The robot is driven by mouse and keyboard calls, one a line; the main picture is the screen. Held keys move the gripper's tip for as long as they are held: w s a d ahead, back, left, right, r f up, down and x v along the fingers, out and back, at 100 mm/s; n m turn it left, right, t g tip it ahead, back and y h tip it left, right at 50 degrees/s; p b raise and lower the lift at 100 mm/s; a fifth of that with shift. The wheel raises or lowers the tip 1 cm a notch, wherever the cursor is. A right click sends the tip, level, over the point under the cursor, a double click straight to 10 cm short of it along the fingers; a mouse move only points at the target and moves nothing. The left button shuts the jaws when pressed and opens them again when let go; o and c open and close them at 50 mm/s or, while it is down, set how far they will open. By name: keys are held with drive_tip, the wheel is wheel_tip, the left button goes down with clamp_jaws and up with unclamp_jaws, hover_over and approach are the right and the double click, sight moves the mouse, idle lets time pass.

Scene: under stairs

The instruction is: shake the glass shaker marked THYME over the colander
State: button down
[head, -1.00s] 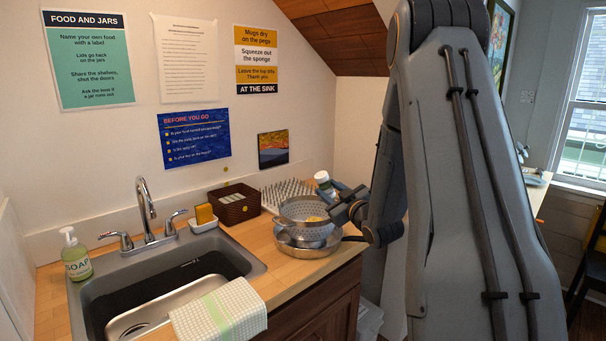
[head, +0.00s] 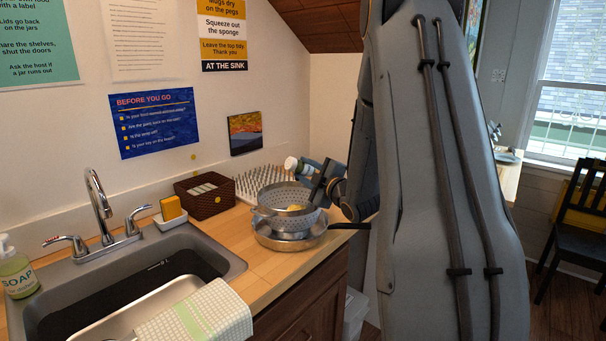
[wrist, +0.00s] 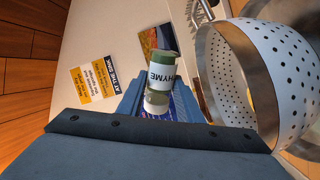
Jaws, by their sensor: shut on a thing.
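The glass shaker marked THYME (wrist: 161,82) is between the fingers of my gripper (wrist: 158,103). In the wrist view it has a white label and greenish ends. In the head view the shaker (head: 292,164) is tilted, with its pale end toward the left, above the back rim of the colander. My gripper (head: 312,170) is shut on it. The grey perforated colander (head: 280,196) sits over a metal pan (head: 268,239) and holds something yellow. The colander also fills the right of the wrist view (wrist: 284,70).
A peg rack (head: 262,181) and a brown basket (head: 189,199) stand behind the colander. The sink (head: 215,262), with a faucet (head: 97,200), soap bottle (head: 15,270) and cloth (head: 196,312), is at left. A sponge (head: 171,207) sits in a white dish.

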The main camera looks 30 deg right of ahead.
sight(304, 168)
drive_tip(key=shift+d+f+n, duration=0.2)
drive_tip(key=shift+f+n, duration=0.05)
drive_tip(key=shift+n, duration=0.45)
drive_tip(key=n+b, duration=0.1)
drive_tip(key=n, duration=0.1)
drive_tip(key=r+n, duration=0.1)
drive_tip(key=n, duration=0.2)
drive_tip(key=shift+d+b, duration=0.1)
drive_tip(key=shift+b, duration=0.3)
drive_tip(key=shift+n+b, duration=0.35)
drive_tip(key=shift+n, duration=0.35)
drive_tip(key=r+n+b, duration=0.1)
drive_tip(key=n+b, duration=0.3)
drive_tip(key=shift+a+r, duration=0.4)
drive_tip(key=shift+r+n+b, duration=0.15)
drive_tip(key=shift+n+b, duration=0.15)
drive_tip(key=shift+b, duration=0.1)
drive_tip(key=shift+r, duration=0.15)
drive_tip(key=shift+r+p, duration=0.3)
drive_tip(key=shift+r, duration=1.1)
